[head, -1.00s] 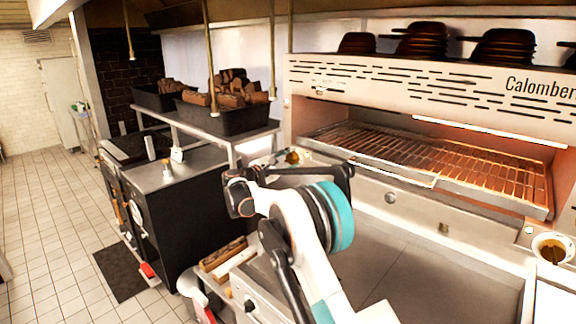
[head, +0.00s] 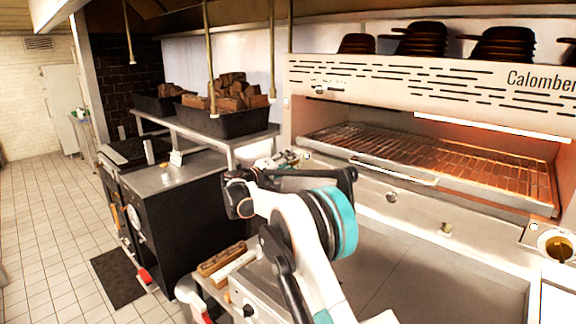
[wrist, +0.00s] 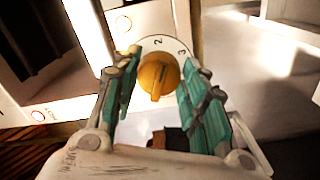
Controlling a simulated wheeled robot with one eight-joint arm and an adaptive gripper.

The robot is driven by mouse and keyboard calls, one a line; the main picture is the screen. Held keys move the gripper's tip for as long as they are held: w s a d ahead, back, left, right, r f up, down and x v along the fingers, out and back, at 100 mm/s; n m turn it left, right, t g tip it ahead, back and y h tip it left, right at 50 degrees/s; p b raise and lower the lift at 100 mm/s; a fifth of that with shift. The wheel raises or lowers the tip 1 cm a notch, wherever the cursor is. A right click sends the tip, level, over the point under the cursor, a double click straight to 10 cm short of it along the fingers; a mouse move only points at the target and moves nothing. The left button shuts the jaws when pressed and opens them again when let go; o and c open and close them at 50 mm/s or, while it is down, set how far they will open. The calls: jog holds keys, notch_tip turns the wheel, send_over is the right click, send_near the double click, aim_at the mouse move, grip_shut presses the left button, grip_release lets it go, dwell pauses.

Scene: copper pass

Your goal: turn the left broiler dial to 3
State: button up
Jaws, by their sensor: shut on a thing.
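The left broiler dial (wrist: 158,78) is a round yellow knob with a raised bar, on a pale panel in the wrist view. The numbers 2 and 3 show beyond its far edge, with 3 to the right of 2. The bar lies nearly upright in the picture; I cannot tell which number it marks. My gripper (wrist: 160,66) is shut on the dial, with a teal-padded finger on each side. In the head view my gripper (head: 287,160) is at the left end of the broiler front (head: 392,197), where the dial is mostly hidden.
The broiler grate (head: 450,165) lies right of my gripper. A steel shelf (head: 230,138) with black bins of wood (head: 230,122) stands to its left. The steel counter (head: 440,275) below is clear.

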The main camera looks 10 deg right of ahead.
jog(key=shift+f+m+b, duration=0.15)
jog(key=shift+m+b, duration=0.1)
jog(key=shift+m, duration=1.55)
jog(key=shift+f+m+b, duration=0.1)
jog(key=shift+m+b, duration=0.1)
jog(key=shift+m, duration=1.6)
jog(key=o, duration=1)
jog(key=shift+w, duration=0.1)
jog(key=shift+o, duration=0.2)
jog(key=shift+a, duration=0.1)
jog(key=v, duration=1.2)
